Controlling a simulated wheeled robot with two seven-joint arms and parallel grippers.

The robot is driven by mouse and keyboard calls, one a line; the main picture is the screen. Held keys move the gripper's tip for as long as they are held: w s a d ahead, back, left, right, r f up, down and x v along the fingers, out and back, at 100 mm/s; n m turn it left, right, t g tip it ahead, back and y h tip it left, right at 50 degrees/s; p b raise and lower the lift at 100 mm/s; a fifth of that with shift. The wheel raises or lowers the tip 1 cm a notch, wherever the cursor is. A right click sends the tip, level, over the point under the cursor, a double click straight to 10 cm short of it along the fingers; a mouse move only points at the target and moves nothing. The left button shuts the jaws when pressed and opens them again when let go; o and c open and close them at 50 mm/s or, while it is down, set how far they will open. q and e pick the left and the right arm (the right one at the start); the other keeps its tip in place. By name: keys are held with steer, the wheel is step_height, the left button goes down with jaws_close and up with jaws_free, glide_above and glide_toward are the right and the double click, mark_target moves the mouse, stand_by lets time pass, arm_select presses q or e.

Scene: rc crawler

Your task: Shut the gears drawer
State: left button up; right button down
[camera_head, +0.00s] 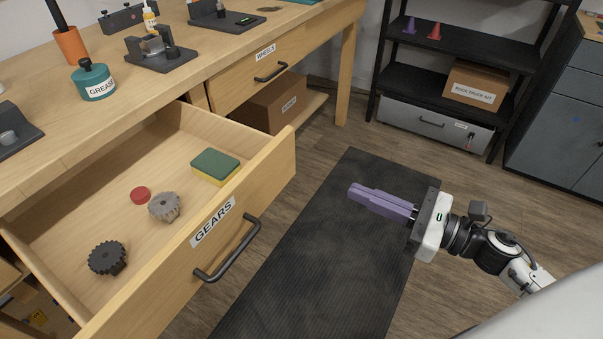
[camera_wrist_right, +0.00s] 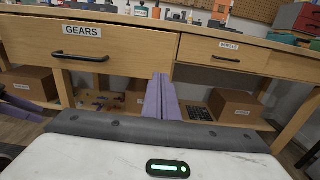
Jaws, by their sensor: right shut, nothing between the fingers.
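The gears drawer (camera_head: 262,179) is pulled well out from the workbench in the head view, with its label and dark bar handle (camera_head: 232,252) on the front. The drawer front also shows in the right wrist view (camera_wrist_right: 130,48). Inside lie a dark gear (camera_head: 107,258), a grey gear (camera_head: 165,206), a red disc (camera_head: 140,195) and a green and yellow sponge (camera_head: 216,167). My right gripper (camera_head: 352,191) is shut and empty, to the right of the drawer front and apart from it. Purple finger-like parts at the wrist view's left edge (camera_wrist_right: 18,108) seem to be my left gripper; their opening is unclear.
The wheels drawer (camera_head: 258,78) beside it is shut. The bench top (camera_head: 190,88) holds a grease jar (camera_head: 94,82) and black fixtures. A dark mat (camera_head: 300,255) covers the open floor. A black shelf (camera_head: 460,48) stands behind.

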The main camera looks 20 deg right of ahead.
steer(key=p, duration=0.2)
glide_toward(287, 162)
steer(key=x, duration=0.5)
steer(key=shift+a+r, duration=0.1)
steer(key=shift+a, duration=0.05)
steer(key=shift+w+a, duration=0.4)
steer(key=shift+w, duration=0.1)
steer(key=shift+w, duration=0.1)
